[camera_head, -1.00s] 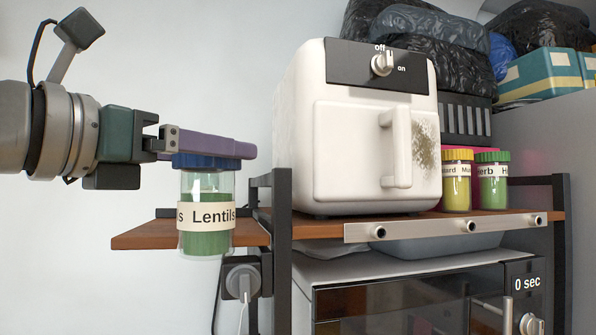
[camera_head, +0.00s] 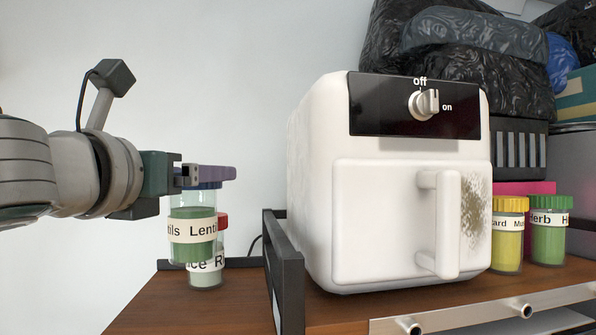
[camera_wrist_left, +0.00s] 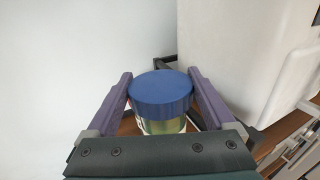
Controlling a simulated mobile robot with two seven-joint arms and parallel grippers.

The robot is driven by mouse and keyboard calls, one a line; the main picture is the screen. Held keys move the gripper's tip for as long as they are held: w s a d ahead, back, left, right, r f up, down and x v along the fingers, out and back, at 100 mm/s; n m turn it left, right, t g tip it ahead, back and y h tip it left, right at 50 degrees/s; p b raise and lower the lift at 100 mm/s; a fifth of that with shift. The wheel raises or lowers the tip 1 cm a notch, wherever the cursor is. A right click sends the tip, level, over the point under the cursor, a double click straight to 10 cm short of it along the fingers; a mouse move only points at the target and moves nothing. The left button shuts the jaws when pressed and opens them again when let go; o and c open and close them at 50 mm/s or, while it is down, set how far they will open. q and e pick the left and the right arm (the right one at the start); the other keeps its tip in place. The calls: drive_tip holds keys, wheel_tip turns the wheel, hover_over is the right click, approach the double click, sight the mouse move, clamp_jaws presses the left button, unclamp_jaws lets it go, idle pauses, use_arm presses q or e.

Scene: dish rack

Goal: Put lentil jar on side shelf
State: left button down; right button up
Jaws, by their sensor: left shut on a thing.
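The lentil jar (camera_head: 191,226) is clear with green contents, a "Lentils" label and a blue lid. My left gripper (camera_head: 208,175) is shut on its lid and holds it upright. In the left wrist view the blue lid (camera_wrist_left: 160,92) sits between the two purple fingers of the gripper (camera_wrist_left: 160,95). The wooden side shelf (camera_head: 180,300) is at the lower left, left of a black rail. The jar appears in front of a rice jar and overlaps it; whether its base touches the shelf cannot be told. My right gripper is not in view.
A rice jar (camera_head: 208,272) with a red lid stands on the side shelf, partly hidden. A white air fryer (camera_head: 385,200) stands right of the black rail (camera_head: 284,270). Mustard (camera_head: 508,237) and herb jars (camera_head: 549,232) stand further right. The front of the side shelf looks clear.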

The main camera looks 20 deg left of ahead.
sight(179, 233)
use_arm(q)
drive_tip(key=shift+r, duration=0.15)
drive_tip(key=shift+f, duration=0.2)
wheel_tip(179, 233, down, 5)
drive_tip(key=b, duration=0.3)
drive_tip(key=shift+r, duration=0.15)
drive_tip(key=shift+b, duration=0.3)
drive_tip(key=shift+f+b, duration=0.5)
drive_tip(key=shift+f, duration=0.3)
drive_tip(key=shift+f, duration=0.3)
unclamp_jaws()
